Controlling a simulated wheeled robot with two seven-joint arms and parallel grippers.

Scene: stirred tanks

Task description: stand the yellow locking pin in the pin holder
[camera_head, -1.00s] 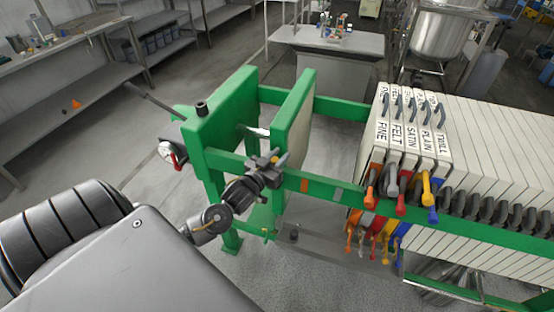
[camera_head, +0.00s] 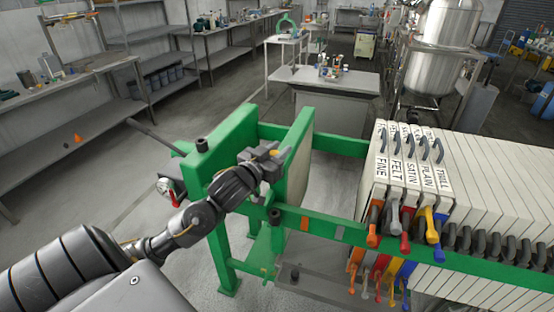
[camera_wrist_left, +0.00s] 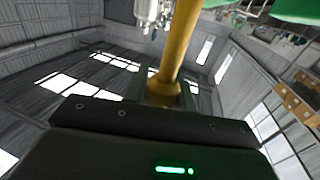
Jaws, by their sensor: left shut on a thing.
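My left gripper (camera_head: 268,160) is raised above the near green rail, in front of the upright green plate. It is shut on the yellow locking pin (camera_head: 279,154), of which only a small yellow piece shows in the head view. In the left wrist view the yellow pin (camera_wrist_left: 180,42) is a long rod with a wider collar, rising from the jaws. A short black cylinder (camera_head: 274,215) stands on the near rail below the gripper. Another dark fitting (camera_head: 295,272) sits on the low grey tray. I cannot tell which, if either, is the pin holder. My right gripper is out of view.
The green press frame (camera_head: 330,231) crosses the middle. Labelled plates (camera_head: 398,165) with coloured handles (camera_head: 433,222) fill its right side. The gap between the upright plate (camera_head: 300,150) and the labelled plates is open. A grey bench (camera_head: 330,85) with small items stands behind.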

